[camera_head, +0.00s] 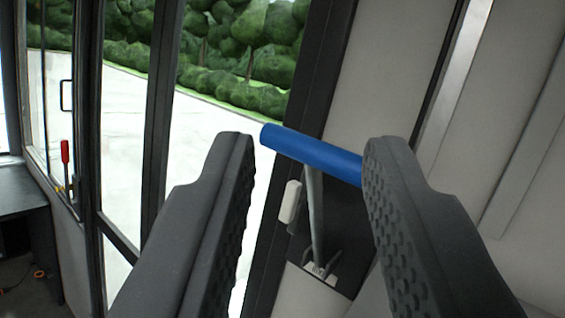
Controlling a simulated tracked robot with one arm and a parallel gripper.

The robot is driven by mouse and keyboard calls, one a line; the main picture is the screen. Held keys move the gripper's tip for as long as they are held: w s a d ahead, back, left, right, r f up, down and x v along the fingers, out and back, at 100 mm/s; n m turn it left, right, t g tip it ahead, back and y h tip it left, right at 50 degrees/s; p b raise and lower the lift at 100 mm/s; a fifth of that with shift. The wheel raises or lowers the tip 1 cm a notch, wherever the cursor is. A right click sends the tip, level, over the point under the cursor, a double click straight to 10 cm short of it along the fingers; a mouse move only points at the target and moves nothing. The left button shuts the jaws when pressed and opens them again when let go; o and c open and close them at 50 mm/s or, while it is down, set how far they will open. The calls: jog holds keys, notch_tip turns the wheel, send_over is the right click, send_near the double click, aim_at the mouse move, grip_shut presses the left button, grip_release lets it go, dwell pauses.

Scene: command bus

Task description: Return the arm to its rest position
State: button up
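My gripper (308,150) shows in the head camera view as two dark grey fingers with studded inner faces. The fingers stand wide apart and nothing is held between them. Beyond the fingertips is a blue bar-like handle (305,152) on a grey stem (314,205). The right finger covers the handle's right end. The handle's left end is in view, close to the left fingertip in the picture. I cannot tell whether a finger touches the handle.
A dark door post (310,75) and a grey wall panel (385,60) stand behind the handle. Glass doors (120,130) at left look onto pavement and bushes. A red-handled tool (65,155) is by the far-left window, near a dark counter (18,200).

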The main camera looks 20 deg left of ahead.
jog(key=s+d+f+m+g+h, duration=0.1)
jog(key=d+f, duration=0.3)
jog(key=f, duration=0.5)
jog(key=s+d+f+m+g+h, duration=0.2)
jog(key=d+f+m+h, duration=0.1)
jog(key=f, duration=0.5)
jog(key=s+d+f+m+g+h, duration=0.1)
jog(key=s+d+f+m+h, duration=0.1)
jog(key=f, duration=0.7)
jog(key=d+m+h, duration=0.1)
jog(key=d+h, duration=0.1)
jog(key=shift+s+d+f+g, duration=0.25)
jog(key=shift+d+f+g, duration=0.05)
jog(key=shift+d, duration=0.05)
dwell(0.7)
